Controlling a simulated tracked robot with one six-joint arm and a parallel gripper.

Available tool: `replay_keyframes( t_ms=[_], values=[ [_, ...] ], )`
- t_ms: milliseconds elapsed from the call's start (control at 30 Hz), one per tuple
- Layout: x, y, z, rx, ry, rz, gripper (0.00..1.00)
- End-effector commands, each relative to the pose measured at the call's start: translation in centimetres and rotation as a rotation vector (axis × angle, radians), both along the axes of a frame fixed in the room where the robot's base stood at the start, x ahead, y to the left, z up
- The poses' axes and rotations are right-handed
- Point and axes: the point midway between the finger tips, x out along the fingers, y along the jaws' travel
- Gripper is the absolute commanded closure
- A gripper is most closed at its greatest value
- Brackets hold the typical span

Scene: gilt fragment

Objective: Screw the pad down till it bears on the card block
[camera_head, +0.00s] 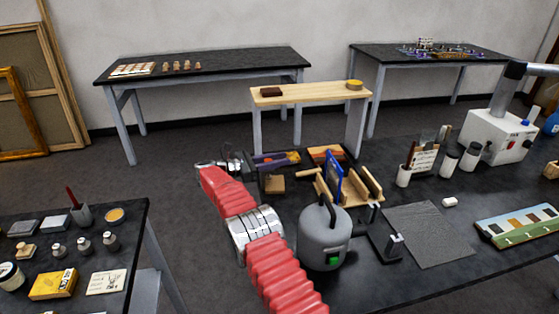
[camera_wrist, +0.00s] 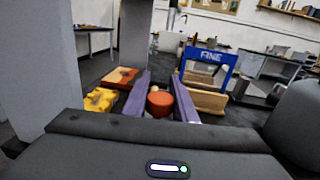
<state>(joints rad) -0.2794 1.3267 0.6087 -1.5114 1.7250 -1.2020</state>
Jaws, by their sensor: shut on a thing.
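My gripper (camera_head: 282,158) reaches in from the left at the end of my red-sleeved arm. In the wrist view its two purple fingers (camera_wrist: 161,100) stand either side of a round orange-red piece (camera_wrist: 160,103) and are shut on it. A pale top shows just beyond this piece. I cannot make out the pad or its screw for certain. A small tan block (camera_head: 275,184) sits just below my gripper in the head view; I cannot tell whether it is the card block. What lies under the held piece is hidden.
A blue frame (camera_head: 335,178) stands among wooden rails right of my gripper; it also shows in the wrist view (camera_wrist: 208,58). An orange block (camera_head: 325,152) lies beyond. A grey vessel (camera_head: 323,242) stands in front. A grey sheet (camera_head: 430,236) lies farther right.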

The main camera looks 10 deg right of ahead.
Motion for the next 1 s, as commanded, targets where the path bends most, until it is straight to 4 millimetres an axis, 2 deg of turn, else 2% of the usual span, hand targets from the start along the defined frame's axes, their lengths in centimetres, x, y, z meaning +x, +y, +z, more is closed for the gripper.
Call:
replay_keyframes(
  t_ms=[667, 700, 933, 1000],
  values=[
    [0.03, 0.13, 0.19, -0.001, -0.003, -0.017, 0.98],
    [0.03, 0.13, 0.19, -0.001, -0.003, -0.018, 0.73],
    [-0.02, 0.07, 0.1, 0.0, -0.002, -0.02, 0.57],
    [-0.04, 0.05, 0.08, 0.0, -0.001, -0.021, 0.57]
  ],
)
